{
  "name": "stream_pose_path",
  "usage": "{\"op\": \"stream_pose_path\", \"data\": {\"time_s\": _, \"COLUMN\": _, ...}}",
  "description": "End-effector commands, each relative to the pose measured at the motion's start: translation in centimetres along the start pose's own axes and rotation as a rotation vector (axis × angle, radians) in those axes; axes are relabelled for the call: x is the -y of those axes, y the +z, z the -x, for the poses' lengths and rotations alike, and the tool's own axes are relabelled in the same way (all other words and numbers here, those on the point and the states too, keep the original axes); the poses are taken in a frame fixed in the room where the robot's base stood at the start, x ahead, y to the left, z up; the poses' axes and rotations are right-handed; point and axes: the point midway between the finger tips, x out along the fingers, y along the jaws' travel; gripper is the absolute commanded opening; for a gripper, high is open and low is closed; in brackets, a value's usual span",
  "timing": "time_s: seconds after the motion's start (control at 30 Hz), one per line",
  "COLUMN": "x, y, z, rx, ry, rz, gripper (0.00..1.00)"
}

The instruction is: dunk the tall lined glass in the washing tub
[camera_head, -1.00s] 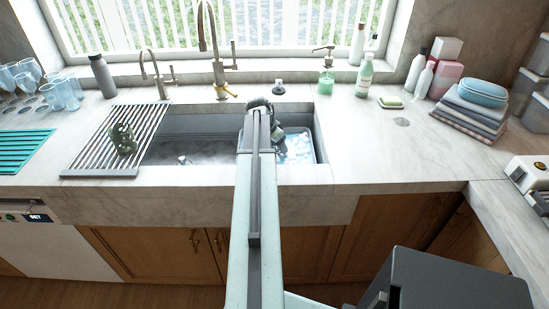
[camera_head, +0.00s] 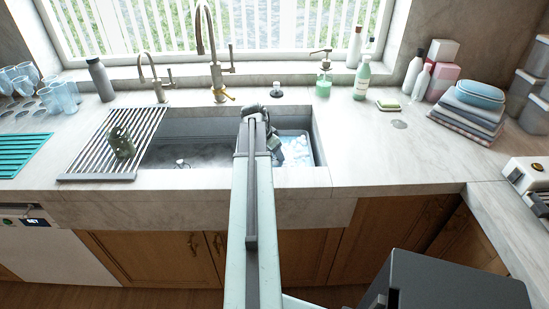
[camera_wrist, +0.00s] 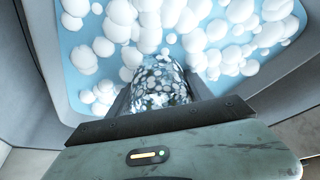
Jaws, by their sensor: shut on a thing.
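My gripper (camera_wrist: 160,84) is shut on a clear, see-through glass (camera_wrist: 160,92), taken to be the tall lined glass, in the wrist view. White foam shows through it; its lines cannot be made out. The washing tub (camera_wrist: 68,72) is light blue inside, with many white suds, and lies beneath and beyond the glass. Whether the glass touches the water cannot be told. In the head view the tub (camera_head: 311,152) sits in the right part of the sink, and my arm partly hides it. The held glass is hidden there.
A slatted drying rack (camera_head: 93,155) with a dark green vessel (camera_head: 121,142) lies left of the tub. Taps (camera_head: 218,70) stand behind the sink. A soap bottle (camera_head: 362,78) and folded cloths (camera_head: 466,118) are on the right. The counter right of the sink is partly clear.

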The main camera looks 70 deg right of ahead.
Motion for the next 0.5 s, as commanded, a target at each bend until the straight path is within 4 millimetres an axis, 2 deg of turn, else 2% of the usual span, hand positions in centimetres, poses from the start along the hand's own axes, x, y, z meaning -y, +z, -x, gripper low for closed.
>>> {"op": "stream_pose_path", "data": {"time_s": 0.5, "x": 1.3, "y": -2.0, "z": -0.8, "rx": 0.000, "ry": 0.000, "rz": 0.000, "gripper": 0.07}}
